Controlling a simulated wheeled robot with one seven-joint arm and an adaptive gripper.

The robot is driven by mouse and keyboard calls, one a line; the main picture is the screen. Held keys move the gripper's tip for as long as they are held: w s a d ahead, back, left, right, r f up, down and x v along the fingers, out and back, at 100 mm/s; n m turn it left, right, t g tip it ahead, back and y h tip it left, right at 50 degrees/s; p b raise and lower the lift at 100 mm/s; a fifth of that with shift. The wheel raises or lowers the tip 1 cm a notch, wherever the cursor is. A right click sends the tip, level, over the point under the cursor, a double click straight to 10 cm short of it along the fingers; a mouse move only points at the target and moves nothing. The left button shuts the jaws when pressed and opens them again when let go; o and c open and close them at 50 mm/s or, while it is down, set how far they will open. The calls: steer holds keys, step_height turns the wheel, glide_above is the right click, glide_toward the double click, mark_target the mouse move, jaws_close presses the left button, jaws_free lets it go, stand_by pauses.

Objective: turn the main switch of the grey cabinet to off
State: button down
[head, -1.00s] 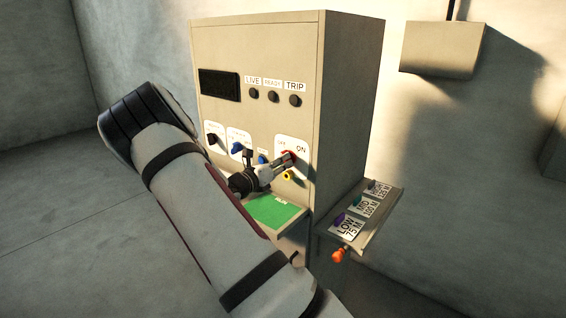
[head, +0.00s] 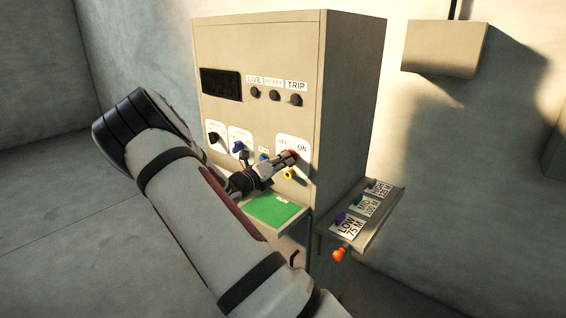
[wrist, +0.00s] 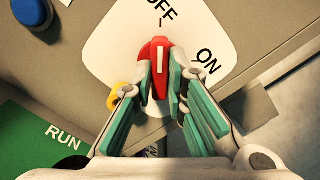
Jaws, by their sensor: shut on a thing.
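The grey cabinet (head: 262,120) stands in the middle of the head view. Its main switch is a red knob (wrist: 160,68) on a white plate (wrist: 112,45) marked OFF and ON. My gripper (wrist: 162,88) is shut on the red knob, one finger on each side. In the wrist view the white line on the knob points up toward the OFF mark, away from ON at right. In the head view my gripper (head: 280,165) reaches the knob from the lower left and partly hides its plate.
A yellow knob (wrist: 119,96) sits close beside the left finger. A blue knob (wrist: 36,12) and a green RUN panel (wrist: 40,140) are nearby.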

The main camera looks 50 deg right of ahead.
steer(key=shift+f, duration=0.1)
steer(key=c, duration=1.6)
jaws_free()
steer(key=shift+a, duration=0.1)
steer(key=a, duration=1.1)
steer(key=shift+s+a, duration=0.4)
steer(key=shift+s, duration=0.05)
